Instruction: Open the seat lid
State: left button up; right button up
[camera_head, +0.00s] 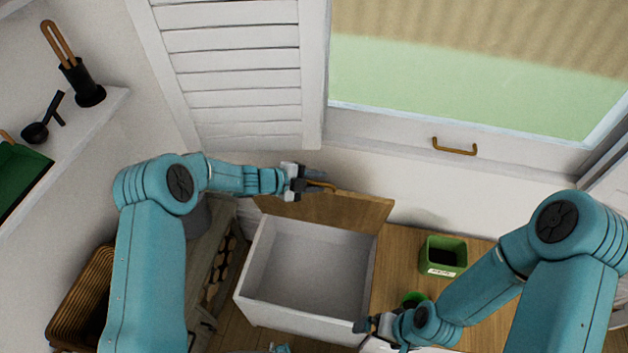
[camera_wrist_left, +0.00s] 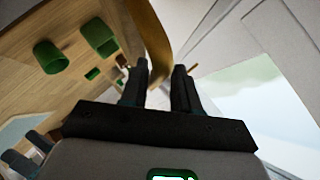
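The wooden seat lid (camera_head: 335,212) stands raised at the back of the white seat box, leaning close to the wall below the window. The white box interior (camera_head: 308,265) shows and looks empty. My left gripper (camera_head: 318,182) is at the lid's upper edge, by its brass-coloured handle (camera_head: 323,187). In the left wrist view its two dark fingers (camera_wrist_left: 161,75) stand apart with a gap between them, and the lid (camera_wrist_left: 150,40) is just beyond. My right gripper (camera_head: 368,325) is low in front of the box's right corner, with its fingers apart and empty.
A green square pot (camera_head: 443,256) stands on the wooden bench top right of the box, with a smaller green cup (camera_head: 413,299) near my right arm. A wicker basket (camera_head: 80,290) and a log rack (camera_head: 218,270) are at left. A window handle (camera_head: 455,147) is above.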

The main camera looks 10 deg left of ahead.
pick_arm(q)
jog(key=shift+s+a+f, duration=0.1)
jog(key=shift+s+f, duration=0.05)
jog(key=shift+f, duration=0.05)
jog(key=b+v, duration=0.1)
jog(key=v, duration=1.5)
jog(key=shift+r, duration=0.3)
